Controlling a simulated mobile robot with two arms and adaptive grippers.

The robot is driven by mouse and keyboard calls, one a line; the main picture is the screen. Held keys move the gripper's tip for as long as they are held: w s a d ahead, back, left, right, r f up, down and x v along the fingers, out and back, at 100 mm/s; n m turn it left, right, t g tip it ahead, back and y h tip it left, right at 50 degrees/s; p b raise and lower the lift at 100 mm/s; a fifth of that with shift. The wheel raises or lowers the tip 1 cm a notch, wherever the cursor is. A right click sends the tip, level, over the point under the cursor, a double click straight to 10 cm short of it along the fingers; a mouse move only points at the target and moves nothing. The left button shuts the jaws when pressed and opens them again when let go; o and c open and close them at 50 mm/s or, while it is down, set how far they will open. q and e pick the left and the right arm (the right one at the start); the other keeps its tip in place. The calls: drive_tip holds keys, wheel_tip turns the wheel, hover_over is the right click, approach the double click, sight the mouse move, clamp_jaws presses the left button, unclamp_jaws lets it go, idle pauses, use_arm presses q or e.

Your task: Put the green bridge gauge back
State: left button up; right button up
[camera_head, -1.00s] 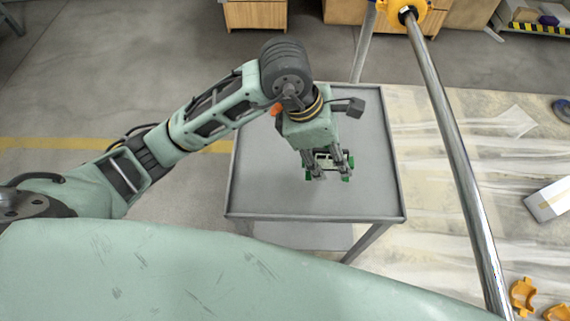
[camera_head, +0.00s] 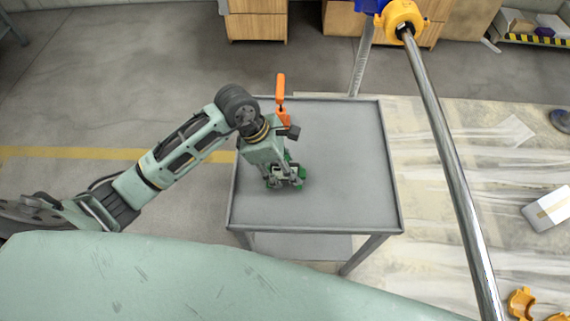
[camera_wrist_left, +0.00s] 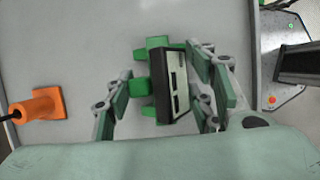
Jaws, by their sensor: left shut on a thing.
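The green bridge gauge (camera_wrist_left: 151,87) has green blocks and a pale face with dark slots, seen between the fingers in the left wrist view. My left gripper (camera_head: 284,184) is shut on it. In the head view the green parts of the gauge (camera_head: 299,172) show at the fingertips, over the left-middle part of the grey cart top (camera_head: 345,195). The fingers partly hide the gauge. I cannot tell whether it touches the cart top. My right gripper is not in view.
An orange tool-like object (camera_head: 281,88) is at the cart's back edge, close behind my left wrist; it also shows in the left wrist view (camera_wrist_left: 40,112). The cart has a raised rim. Its right half is clear.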

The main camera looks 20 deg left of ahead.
use_arm(q)
drive_tip(key=shift+f, duration=0.3)
drive_tip(key=o, duration=1.6)
drive_tip(key=v, duration=1.2)
drive_tip(key=shift+r+b, duration=0.2)
drive_tip(key=shift+b, duration=0.25)
